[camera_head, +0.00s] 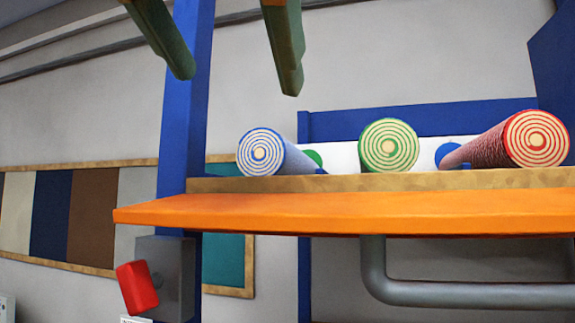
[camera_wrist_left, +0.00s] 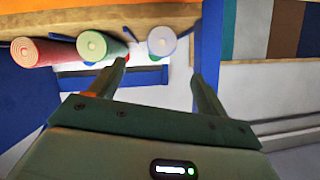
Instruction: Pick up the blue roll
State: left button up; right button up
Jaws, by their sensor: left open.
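The blue roll (camera_head: 261,152) lies on the shelf at the left of the three rolls in the head view, its round end with blue and cream rings facing me. In the left wrist view, which is turned over, the blue roll (camera_wrist_left: 162,42) shows pale beyond the gap between the fingers. My left gripper (camera_head: 236,83) is open and empty, above the blue roll in the head view and apart from it. Its two fingers also show in the left wrist view (camera_wrist_left: 158,70). My right gripper is not in view.
A green roll (camera_head: 389,146) and a red roll (camera_head: 532,139) lie to the right on the same shelf, which has an orange front edge (camera_head: 350,215). A blue post (camera_head: 187,120) stands left of the blue roll. A red box (camera_head: 137,288) is below the shelf's left end.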

pick_arm(q)
send_near(264, 138)
jog(key=x, duration=0.3)
jog(key=shift+s+f, duration=0.1)
jog(key=shift+f, duration=0.2)
jog(key=x, duration=0.2)
jog(key=shift+w+d+p, duration=0.1)
jog(key=shift+w+p, duration=0.25)
jog(key=shift+w, duration=0.05)
jog(key=shift+w+f, duration=0.1)
jog(key=shift+w, duration=0.05)
jog(key=shift+w+p, duration=0.35)
jog(key=p+x, duration=0.1)
jog(key=x, duration=0.2)
jog(key=shift+w+d, duration=0.1)
jog(key=shift+w, duration=0.25)
jog(key=shift+w+d+f, duration=0.1)
jog(key=shift+w+f, duration=0.05)
jog(key=shift+w, duration=0.15)
jog(key=shift+s, duration=0.25)
jog(key=c, duration=0.9)
jog(key=shift+c, duration=1.1)
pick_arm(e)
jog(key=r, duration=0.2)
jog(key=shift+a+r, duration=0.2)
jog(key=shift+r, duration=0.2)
